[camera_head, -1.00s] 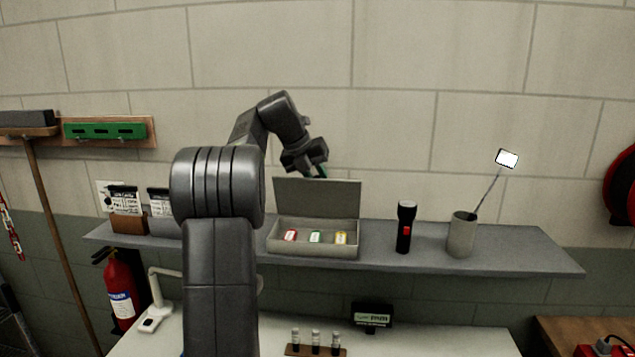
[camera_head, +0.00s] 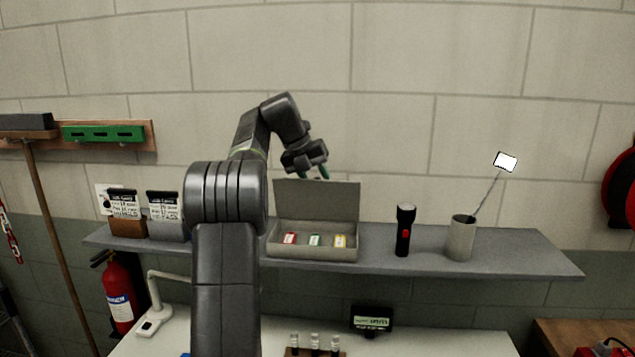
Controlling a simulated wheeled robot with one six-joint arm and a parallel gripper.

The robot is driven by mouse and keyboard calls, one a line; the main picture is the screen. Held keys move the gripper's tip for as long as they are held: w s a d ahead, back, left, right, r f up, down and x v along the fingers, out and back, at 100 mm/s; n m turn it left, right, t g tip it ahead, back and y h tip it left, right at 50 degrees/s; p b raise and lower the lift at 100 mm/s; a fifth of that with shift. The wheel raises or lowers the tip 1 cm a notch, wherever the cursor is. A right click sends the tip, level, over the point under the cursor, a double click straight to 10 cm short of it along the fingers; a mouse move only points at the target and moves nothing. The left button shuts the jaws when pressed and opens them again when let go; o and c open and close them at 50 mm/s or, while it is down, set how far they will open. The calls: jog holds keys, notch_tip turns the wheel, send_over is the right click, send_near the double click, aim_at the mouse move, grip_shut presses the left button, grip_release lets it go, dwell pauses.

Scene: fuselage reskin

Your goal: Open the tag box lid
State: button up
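The tag box (camera_head: 310,254) sits on the grey wall shelf, a little left of the picture's middle. Its lid (camera_head: 318,200) stands up at the back, so the box is open. Inside lie a red tag (camera_head: 289,239), a green tag (camera_head: 314,240) and a yellow tag (camera_head: 340,241).
On the shelf (camera_head: 500,262), a black flashlight (camera_head: 405,230) and a grey cup (camera_head: 461,238) holding an inspection mirror (camera_head: 505,162) stand right of the box. Cards (camera_head: 163,205) stand to the left. Below are a bench with a vial rack (camera_head: 315,351) and a small display (camera_head: 372,319).

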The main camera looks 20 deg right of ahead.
jog(key=shift+r, duration=0.15)
jog(key=a+r+b, duration=0.1)
jog(key=a+r, duration=0.3)
jog(key=a, duration=1)
jog(key=shift+w+b, duration=0.35)
jog(key=shift+b, duration=0.05)
jog(key=shift+r, duration=0.15)
jog(key=p, duration=0.2)
send_over(309, 203)
jog(key=d+f, duration=0.2)
jog(key=f, duration=0.1)
jog(key=shift+w+f, duration=0.1)
jog(key=shift+w, duration=0.3)
jog(key=shift+x, duration=0.75)
